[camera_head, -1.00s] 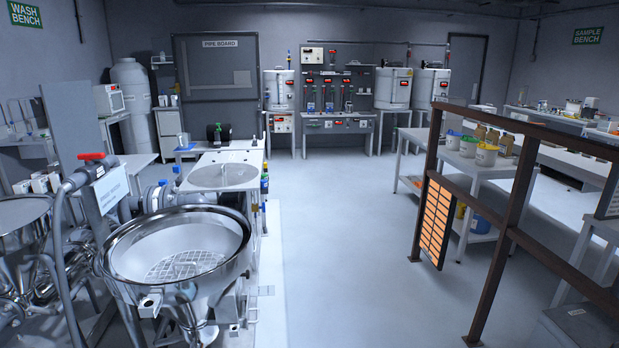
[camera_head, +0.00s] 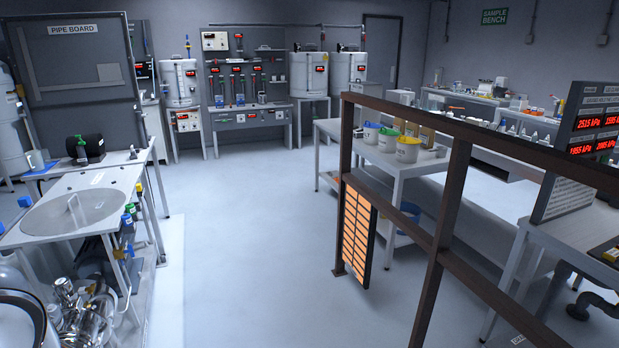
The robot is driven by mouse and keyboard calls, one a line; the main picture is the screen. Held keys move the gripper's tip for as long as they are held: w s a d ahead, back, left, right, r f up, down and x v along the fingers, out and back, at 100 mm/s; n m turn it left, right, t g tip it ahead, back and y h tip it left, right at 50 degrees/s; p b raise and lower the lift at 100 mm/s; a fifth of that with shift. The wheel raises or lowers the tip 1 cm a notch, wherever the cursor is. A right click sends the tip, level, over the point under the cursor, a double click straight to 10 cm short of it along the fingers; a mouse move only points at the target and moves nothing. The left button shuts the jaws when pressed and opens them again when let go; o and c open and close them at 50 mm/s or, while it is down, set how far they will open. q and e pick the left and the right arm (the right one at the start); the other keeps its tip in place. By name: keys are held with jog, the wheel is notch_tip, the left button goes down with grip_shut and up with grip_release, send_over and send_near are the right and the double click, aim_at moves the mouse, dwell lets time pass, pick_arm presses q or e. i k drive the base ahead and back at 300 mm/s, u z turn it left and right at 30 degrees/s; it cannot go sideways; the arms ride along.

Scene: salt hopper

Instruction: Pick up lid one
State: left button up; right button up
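I cannot tell which thing is lid one. A large round grey disc or shallow basin (camera_head: 72,212) is set in the top of a white bench at the left; I cannot tell whether it is a lid. Small white tubs with coloured tops, one blue (camera_head: 371,132), one green (camera_head: 388,138) and one yellow (camera_head: 407,148), stand on a table right of centre. Only the rim of the steel hopper (camera_head: 30,303) shows at the bottom left corner. Neither of my grippers is in view.
A brown railing (camera_head: 447,200) with an orange panel (camera_head: 357,232) crosses the right foreground. Behind it stand a white table (camera_head: 395,168) and a display board (camera_head: 570,165). Open floor (camera_head: 250,230) lies between bench and railing. Tanks (camera_head: 180,82) and a pipe rack stand at the back.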

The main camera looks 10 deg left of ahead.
aim_at(79, 210)
jog(key=u, duration=0.3)
jog(key=i, duration=2.2)
jog(key=u, duration=1.45)
jog(key=i, duration=1.2)
jog(key=u, duration=1.55)
jog(key=i, duration=0.35)
jog(key=u, duration=0.2)
